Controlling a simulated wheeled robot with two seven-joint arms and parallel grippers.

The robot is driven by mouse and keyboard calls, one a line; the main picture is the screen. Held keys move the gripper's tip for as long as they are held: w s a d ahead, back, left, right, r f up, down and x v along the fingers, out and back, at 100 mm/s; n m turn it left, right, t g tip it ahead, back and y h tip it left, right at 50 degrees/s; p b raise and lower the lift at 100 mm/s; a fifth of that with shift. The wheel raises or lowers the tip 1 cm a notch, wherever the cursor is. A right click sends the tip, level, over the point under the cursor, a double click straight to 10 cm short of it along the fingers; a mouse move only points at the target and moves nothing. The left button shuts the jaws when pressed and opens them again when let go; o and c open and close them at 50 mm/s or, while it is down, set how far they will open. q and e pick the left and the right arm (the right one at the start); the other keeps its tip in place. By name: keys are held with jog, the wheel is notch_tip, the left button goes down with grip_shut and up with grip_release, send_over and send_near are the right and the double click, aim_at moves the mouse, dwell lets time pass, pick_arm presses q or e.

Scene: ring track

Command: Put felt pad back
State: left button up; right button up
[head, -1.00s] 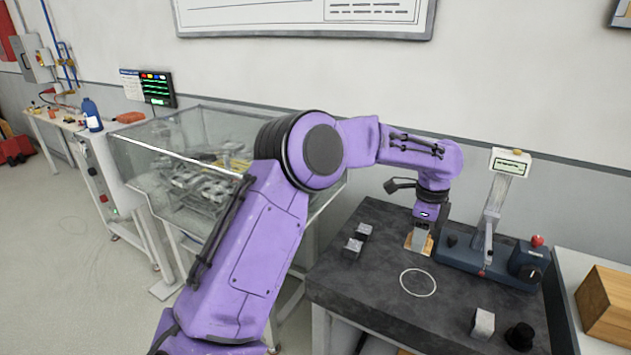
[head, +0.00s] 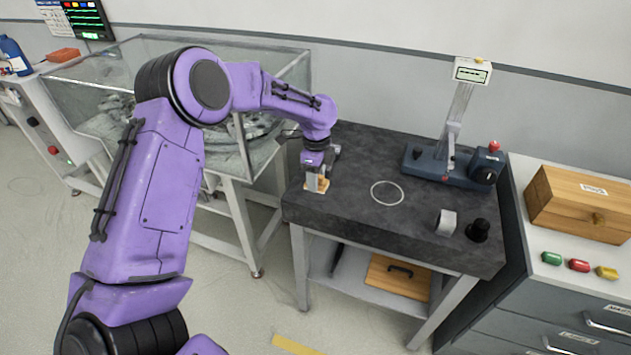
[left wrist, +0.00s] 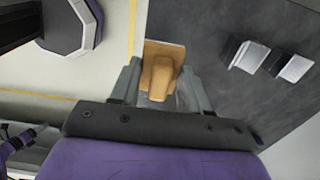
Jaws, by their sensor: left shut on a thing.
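My left gripper (head: 317,182) is shut on a tan felt pad (head: 316,188) near the left end of the dark bench top (head: 365,160). The left wrist view shows the pad (left wrist: 159,52) as a flat tan square with a raised grip between the two fingers (left wrist: 160,85). The pad overlaps the bench edge in that view; I cannot tell whether it touches the top. A white ring outline (head: 387,193) is marked on the bench, right of the gripper. My right gripper is not in view.
A gauge stand (head: 450,160) is at the back right of the bench. A grey block (head: 446,222) and a black knob (head: 478,230) stand near the front right. Two metal blocks (left wrist: 249,56) lie beside the gripper. A glass case (head: 190,65) is left.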

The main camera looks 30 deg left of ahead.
aim_at(317, 195)
pick_arm(q)
jog(key=w+f, duration=0.1)
jog(key=w+a+f, duration=0.1)
jog(key=f, duration=0.1)
jog(key=shift+w+a+f+p, duration=0.1)
jog(key=shift+w+f+p, duration=0.1)
jog(key=shift+w+p, duration=0.15)
notch_tip(317, 195, down, 2)
jog(key=shift+s+f+p, duration=0.1)
jog(key=shift+f+p, duration=0.05)
jog(key=shift+p, duration=0.7)
jog(key=shift+f, duration=0.35)
jog(key=shift+f, duration=0.15)
jog(key=o, duration=1)
